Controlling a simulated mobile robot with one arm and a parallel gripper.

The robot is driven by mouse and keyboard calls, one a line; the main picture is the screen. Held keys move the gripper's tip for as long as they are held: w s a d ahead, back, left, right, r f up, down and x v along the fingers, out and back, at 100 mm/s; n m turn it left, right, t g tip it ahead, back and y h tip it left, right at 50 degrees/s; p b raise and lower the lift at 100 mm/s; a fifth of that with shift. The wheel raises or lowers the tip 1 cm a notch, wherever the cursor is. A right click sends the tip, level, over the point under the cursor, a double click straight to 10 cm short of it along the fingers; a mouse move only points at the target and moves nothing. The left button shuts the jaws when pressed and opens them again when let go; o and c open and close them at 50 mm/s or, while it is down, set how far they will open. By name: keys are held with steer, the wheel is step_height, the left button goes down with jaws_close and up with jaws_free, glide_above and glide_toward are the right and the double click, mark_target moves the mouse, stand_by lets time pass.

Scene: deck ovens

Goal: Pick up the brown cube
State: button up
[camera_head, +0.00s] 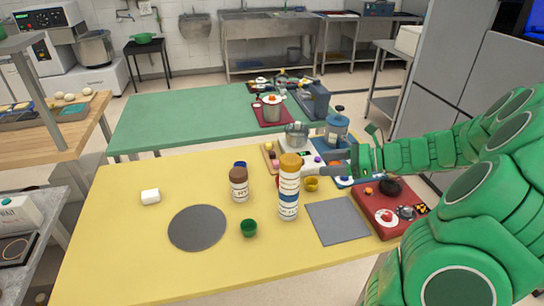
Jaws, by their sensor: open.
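No brown cube can be told for certain. My gripper (322,170) reaches in from the right, low over the far right part of the yellow table (125,240).
A grey disc (198,227) and grey square mat (337,220) lie flat. The front left is clear.

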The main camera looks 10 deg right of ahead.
steer(key=w+d+f+n+g+h, duration=0.3)
steer(key=w+d+f+n+h, duration=0.15)
steer(key=f, duration=0.35)
steer(key=n+h, duration=0.7)
steer(key=n, duration=0.7)
glide_toward(272, 153)
steer(key=shift+g, duration=0.4)
steer(key=s+d, duration=0.2)
steer(key=s+d+f, duration=0.1)
steer(key=s+d, duration=0.5)
steer(key=shift+d+f, duration=0.15)
steer(key=w+a+n+t+h, duration=0.1)
steer(key=w+a+n, duration=0.4)
steer(key=w+a, duration=0.35)
steer(key=shift+a+x, duration=0.2)
steer(key=shift+x, duration=1.6)
steer(key=shift+a+x, duration=0.15)
steer(key=shift+x, duration=1.65)
jaws_close()
